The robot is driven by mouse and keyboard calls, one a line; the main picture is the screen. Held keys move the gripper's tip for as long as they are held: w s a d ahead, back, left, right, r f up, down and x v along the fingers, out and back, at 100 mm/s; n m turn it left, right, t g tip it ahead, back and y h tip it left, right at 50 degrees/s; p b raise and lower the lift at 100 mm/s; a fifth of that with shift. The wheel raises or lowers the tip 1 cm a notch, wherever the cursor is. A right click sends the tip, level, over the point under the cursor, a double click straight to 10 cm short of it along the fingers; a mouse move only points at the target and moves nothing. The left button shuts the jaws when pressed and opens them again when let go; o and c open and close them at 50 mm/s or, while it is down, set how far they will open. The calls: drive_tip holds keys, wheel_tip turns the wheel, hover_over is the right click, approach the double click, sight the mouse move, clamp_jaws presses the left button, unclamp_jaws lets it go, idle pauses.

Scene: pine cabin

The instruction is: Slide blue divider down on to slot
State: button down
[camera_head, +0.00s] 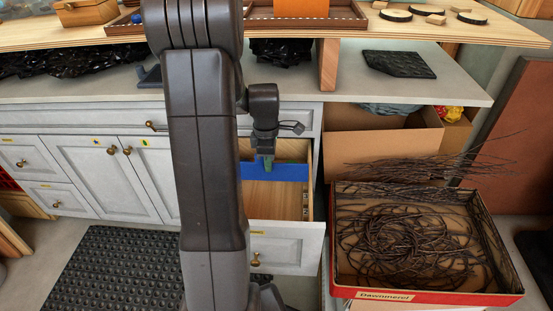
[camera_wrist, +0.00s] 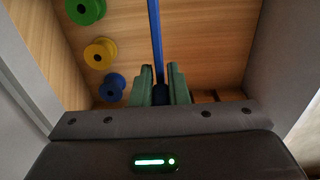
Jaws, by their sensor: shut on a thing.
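The blue divider (camera_head: 290,172) is an upright panel set across the open wooden drawer (camera_head: 284,240) in the head view. From above, in the wrist view, it is a thin blue strip (camera_wrist: 154,38) between the green finger pads. My gripper (camera_head: 267,160) points down and is shut on the divider's upper edge near its middle. The left part of the divider is hidden behind my arm. Small slot pieces (camera_head: 306,205) show on the drawer's right inner wall. I cannot tell whether the divider's ends sit in slots.
In the wrist view a green spool (camera_wrist: 85,10), a yellow spool (camera_wrist: 101,54) and a blue spool (camera_wrist: 112,87) lie left of the divider. A red-rimmed box of twigs (camera_head: 425,297) stands right of the drawer. The counter (camera_head: 445,90) overhangs behind.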

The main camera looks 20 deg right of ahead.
sight(270, 180)
drive_tip(key=shift+f+b, duration=0.8)
drive_tip(key=shift+f, duration=0.75)
drive_tip(key=shift+f, duration=0.15)
idle(0.4)
drive_tip(key=shift+f+b, duration=0.4)
drive_tip(key=shift+f, duration=0.5)
drive_tip(key=c, duration=1.3)
unclamp_jaws()
wheel_tip(270, 180, up, 14)
drive_tip(key=p, duration=0.4)
drive_tip(key=shift+s+d, duration=0.1)
drive_tip(key=shift+d, duration=0.05)
drive_tip(key=shift+f, duration=0.1)
